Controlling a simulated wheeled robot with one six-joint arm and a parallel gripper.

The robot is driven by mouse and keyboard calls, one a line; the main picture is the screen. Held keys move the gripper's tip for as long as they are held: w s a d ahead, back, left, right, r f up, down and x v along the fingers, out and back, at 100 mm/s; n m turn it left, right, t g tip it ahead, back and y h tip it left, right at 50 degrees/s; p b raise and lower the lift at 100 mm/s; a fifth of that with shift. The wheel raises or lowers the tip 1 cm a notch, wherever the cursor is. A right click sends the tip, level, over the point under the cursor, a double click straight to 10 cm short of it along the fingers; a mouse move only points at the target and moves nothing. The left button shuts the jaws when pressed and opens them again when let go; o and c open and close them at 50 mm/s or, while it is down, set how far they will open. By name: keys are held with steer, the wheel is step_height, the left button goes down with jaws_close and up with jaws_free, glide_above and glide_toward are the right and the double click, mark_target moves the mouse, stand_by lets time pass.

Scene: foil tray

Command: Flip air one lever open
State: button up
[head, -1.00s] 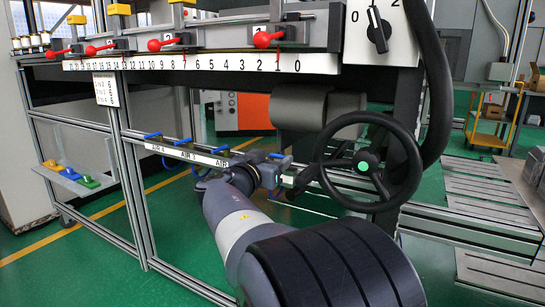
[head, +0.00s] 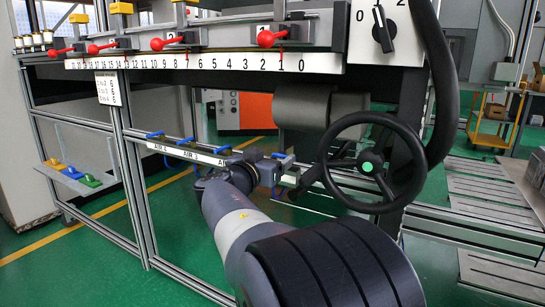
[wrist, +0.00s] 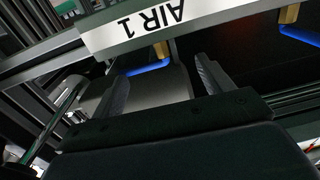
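The AIR 1 label (wrist: 135,22) appears upside down at the top of the wrist view. Below it a blue lever (wrist: 150,69) shows between the two fingers of my gripper (wrist: 160,84). The fingers are open, one on each side of the lever, with a visible gap to each. Whether they touch it in depth cannot be told. In the head view my gripper (head: 262,166) is at the right end of the valve rail and covers part of the AIR labels. A bit of blue (head: 279,156) shows just behind it. The fingers are hidden there.
More blue levers (head: 185,141) line the rail to the left; a neighbouring one (wrist: 300,37) is at the right of the wrist view. A black handwheel (head: 372,162) stands close right of my gripper. Red-knobbed clamps (head: 268,38) sit above. Open floor lies below the rail.

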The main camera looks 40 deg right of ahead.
steer(key=shift+o, duration=0.3)
steer(key=shift+w+d+r, duration=0.1)
steer(key=shift+d+r, duration=0.1)
steer(key=shift+d, duration=0.25)
steer(key=shift+w+a+f, duration=0.15)
steer(key=shift+a+f, duration=0.15)
steer(key=b+v, duration=0.4)
steer(key=v, duration=0.7)
steer(key=shift+a+b, duration=0.3)
steer(key=shift+b, duration=0.05)
steer(key=shift+f, duration=0.1)
steer(key=p+v, duration=0.2)
steer(key=v, duration=0.9)
